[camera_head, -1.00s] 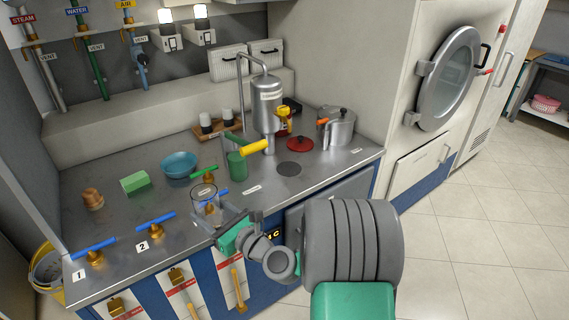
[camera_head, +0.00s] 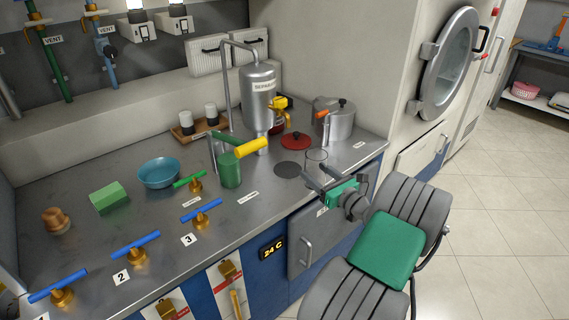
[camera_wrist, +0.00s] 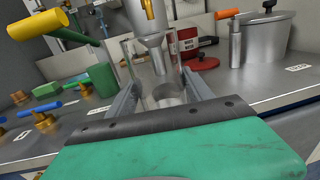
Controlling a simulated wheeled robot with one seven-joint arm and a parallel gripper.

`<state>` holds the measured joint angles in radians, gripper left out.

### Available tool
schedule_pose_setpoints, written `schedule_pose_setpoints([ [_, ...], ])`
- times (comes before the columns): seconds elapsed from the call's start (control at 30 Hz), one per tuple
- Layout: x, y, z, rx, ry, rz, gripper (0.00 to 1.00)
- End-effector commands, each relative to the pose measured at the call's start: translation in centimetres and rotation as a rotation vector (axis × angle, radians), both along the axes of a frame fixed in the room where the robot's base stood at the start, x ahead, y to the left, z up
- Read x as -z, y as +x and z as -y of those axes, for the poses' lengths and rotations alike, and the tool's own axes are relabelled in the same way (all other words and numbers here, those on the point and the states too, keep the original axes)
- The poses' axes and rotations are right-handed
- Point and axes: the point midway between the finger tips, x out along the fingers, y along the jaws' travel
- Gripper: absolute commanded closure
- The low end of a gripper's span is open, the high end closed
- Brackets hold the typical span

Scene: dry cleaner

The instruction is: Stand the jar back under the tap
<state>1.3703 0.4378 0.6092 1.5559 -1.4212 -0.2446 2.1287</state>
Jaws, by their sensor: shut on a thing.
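My gripper (camera_head: 320,176) is shut on a clear glass jar (camera_head: 316,158), held upright near the counter's front edge. Whether the jar's base touches the counter is hard to tell. In the wrist view the jar (camera_wrist: 168,96) shows between the two fingers (camera_wrist: 165,98). The steel separator tank (camera_head: 258,98) stands behind it, to the left, with a yellow tap (camera_head: 281,102) on its side. A dark round spot (camera_head: 287,170) on the counter lies just left of the jar, below the tank and tap.
A red lid (camera_head: 296,141) and steel pot (camera_head: 335,119) stand behind the jar. Blue-handled valves (camera_head: 202,212) line the counter's front left. A blue bowl (camera_head: 159,173) sits farther back.

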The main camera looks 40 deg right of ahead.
Motion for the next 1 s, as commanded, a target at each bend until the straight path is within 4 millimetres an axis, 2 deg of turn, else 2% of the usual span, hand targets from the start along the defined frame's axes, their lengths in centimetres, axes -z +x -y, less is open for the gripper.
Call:
schedule_pose_setpoints([
  [0.03,-0.2,1.7,0.0,-0.006,-0.003,0.002,0.93],
  [0.3,-0.2,10.0,0.7,-0.004,-0.003,0.003,0.93],
  [0.4,-0.2,12.6,0.9,-0.004,-0.002,0.003,0.93],
  [0.5,-0.2,14.4,1.1,-0.003,-0.002,0.003,0.93],
  [0.63,0.4,15.2,1.1,-0.002,0.001,0.001,0.93],
  [0.8,3.1,15.2,1.2,-0.001,0.001,0.001,0.93],
  [1.0,3.3,15.2,1.1,-0.002,-0.001,0.003,0.93],
])
